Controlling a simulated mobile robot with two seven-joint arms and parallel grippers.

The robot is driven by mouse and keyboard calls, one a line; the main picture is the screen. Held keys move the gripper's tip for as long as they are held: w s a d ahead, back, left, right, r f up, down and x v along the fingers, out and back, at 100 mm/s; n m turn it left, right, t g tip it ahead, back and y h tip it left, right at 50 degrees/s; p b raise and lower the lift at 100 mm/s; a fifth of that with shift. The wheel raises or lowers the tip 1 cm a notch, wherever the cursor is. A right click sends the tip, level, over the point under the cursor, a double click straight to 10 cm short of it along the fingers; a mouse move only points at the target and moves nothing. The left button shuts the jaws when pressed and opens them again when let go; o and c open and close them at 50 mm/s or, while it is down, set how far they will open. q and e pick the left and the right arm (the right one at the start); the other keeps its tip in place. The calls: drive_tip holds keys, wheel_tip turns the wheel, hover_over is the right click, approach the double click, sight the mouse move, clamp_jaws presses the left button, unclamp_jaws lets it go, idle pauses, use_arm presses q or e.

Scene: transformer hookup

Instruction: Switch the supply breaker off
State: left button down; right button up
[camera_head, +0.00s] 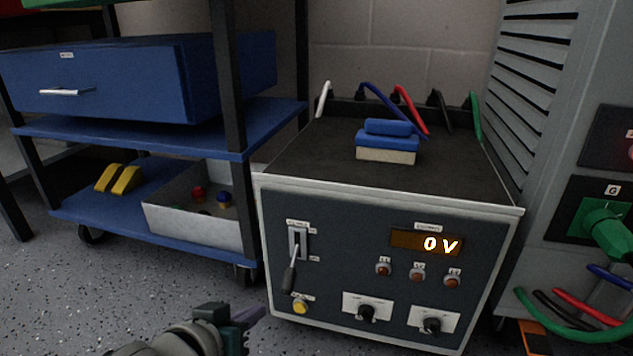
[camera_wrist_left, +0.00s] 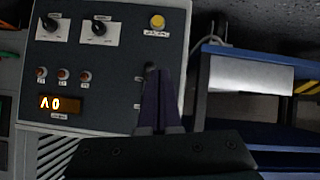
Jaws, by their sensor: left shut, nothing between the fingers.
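The supply breaker (camera_head: 290,275) is a lever with a dark grip on the left of the grey supply unit's front panel (camera_head: 345,265). Its grip hangs down from the slotted plate, below the two small side labels, which are too small to read. The display (camera_head: 427,243) above the lamps reads 0 V. My left gripper (camera_head: 256,314) is shut and empty, below and left of the lever and apart from it in the head view. In the left wrist view its shut fingers (camera_wrist_left: 160,98) cover most of the breaker. My right gripper is not in view.
A yellow button (camera_head: 300,306) sits just below the lever, with two black knobs to its right. A blue cart (camera_head: 150,225) with a grey bin (camera_head: 200,220) stands left of the unit. A grey cabinet (camera_head: 545,130) stands at the right. Speckled floor is open in front.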

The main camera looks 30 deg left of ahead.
use_arm(q)
drive_tip(key=s+d+f, duration=0.1)
drive_tip(key=s+f, duration=0.1)
drive_tip(key=s, duration=0.3)
drive_tip(key=shift+s+d+f, duration=0.15)
drive_tip(key=shift+s+f, duration=0.1)
drive_tip(key=shift+s, duration=0.15)
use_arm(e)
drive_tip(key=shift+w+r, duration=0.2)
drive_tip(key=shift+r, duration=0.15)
use_arm(q)
drive_tip(key=shift+w+p, duration=0.1)
drive_tip(key=shift+p, duration=0.2)
